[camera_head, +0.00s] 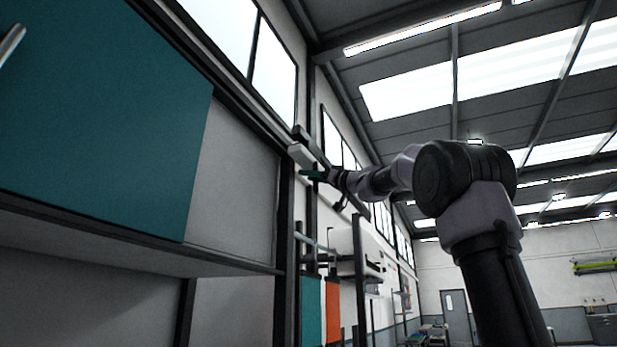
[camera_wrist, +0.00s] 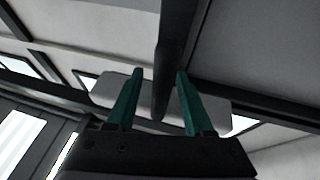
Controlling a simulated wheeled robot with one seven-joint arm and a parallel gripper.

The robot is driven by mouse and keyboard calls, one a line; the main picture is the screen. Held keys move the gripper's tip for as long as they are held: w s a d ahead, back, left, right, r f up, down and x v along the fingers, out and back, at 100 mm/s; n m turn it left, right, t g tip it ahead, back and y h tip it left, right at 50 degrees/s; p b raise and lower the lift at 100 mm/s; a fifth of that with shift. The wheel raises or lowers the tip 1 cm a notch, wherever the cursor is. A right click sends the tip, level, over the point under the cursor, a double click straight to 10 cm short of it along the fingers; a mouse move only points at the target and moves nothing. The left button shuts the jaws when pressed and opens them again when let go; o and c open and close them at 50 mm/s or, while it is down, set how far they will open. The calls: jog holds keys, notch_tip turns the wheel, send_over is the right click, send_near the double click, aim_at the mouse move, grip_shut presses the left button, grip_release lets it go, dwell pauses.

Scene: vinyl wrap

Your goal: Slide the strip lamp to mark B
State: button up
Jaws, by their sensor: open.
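In the wrist view my gripper (camera_wrist: 158,75) is open. A dark bar with a rounded end (camera_wrist: 160,95) shows between the fingers, with gaps on both sides. A pale rounded panel (camera_wrist: 105,90), probably the same lamp, lies behind the fingers. I cannot make out mark B in either view.
A teal cabinet door (camera_head: 100,110) and a shelf (camera_head: 120,245) fill the left of the head view. A dark post (camera_head: 285,240) stands below the lamp. Teal and orange panels (camera_head: 333,310) and wall racks are further back. Open room lies to the right.

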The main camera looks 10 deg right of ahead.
jog(key=shift+w+a+r, duration=0.2)
jog(key=shift+w+a, duration=0.1)
jog(key=shift+c, duration=0.4)
grip_shut()
dwell(1.0)
